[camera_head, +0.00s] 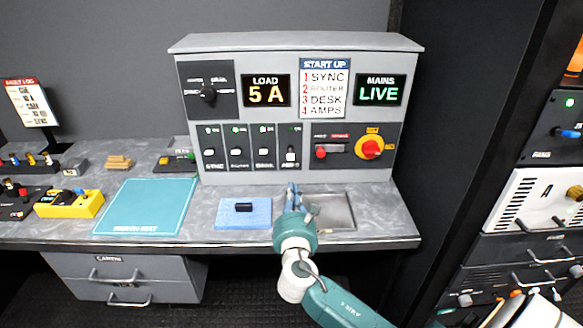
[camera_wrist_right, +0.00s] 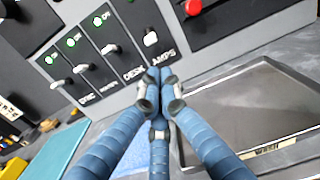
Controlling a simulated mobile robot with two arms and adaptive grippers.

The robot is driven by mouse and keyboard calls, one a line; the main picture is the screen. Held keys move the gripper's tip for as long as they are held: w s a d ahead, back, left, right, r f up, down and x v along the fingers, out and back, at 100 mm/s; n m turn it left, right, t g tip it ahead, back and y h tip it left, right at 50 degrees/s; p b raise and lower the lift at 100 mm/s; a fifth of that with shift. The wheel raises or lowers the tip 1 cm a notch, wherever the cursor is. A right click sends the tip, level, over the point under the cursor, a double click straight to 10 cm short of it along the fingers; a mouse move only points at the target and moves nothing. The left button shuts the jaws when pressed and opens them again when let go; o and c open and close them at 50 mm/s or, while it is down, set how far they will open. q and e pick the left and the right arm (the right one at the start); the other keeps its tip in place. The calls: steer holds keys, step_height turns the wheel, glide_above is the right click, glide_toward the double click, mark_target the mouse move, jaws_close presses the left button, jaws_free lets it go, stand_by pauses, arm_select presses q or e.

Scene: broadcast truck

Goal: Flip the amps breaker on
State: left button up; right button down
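The amps breaker (camera_head: 291,155) is the rightmost of the row of breakers on the grey console. In the right wrist view its pale lever (camera_wrist_right: 151,38) sits above the AMPS label and lower in its slot than the neighbouring levers. My right gripper (camera_head: 292,188) is in front of the console, below the amps breaker. In the right wrist view its blue fingers (camera_wrist_right: 156,76) come together at the tips, just below the AMPS label, apart from the lever. Nothing shows between them. My left gripper is not in view.
The sync, router and desk breakers (camera_head: 263,153) stand left of amps, with green lamps. A red knob (camera_head: 371,148) is to the right. The desk holds a blue pad (camera_head: 236,220) with a black piece, a grey tray (camera_head: 345,212) and a teal mat (camera_head: 145,207).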

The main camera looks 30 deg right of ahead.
mark_target(291, 154)
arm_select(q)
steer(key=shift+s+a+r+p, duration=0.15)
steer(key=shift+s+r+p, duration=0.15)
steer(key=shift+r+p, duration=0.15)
arm_select(e)
steer(key=x, duration=1)
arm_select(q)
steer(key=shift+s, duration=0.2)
arm_select(e)
steer(key=shift+a, duration=0.1)
steer(key=shift+r, duration=0.1)
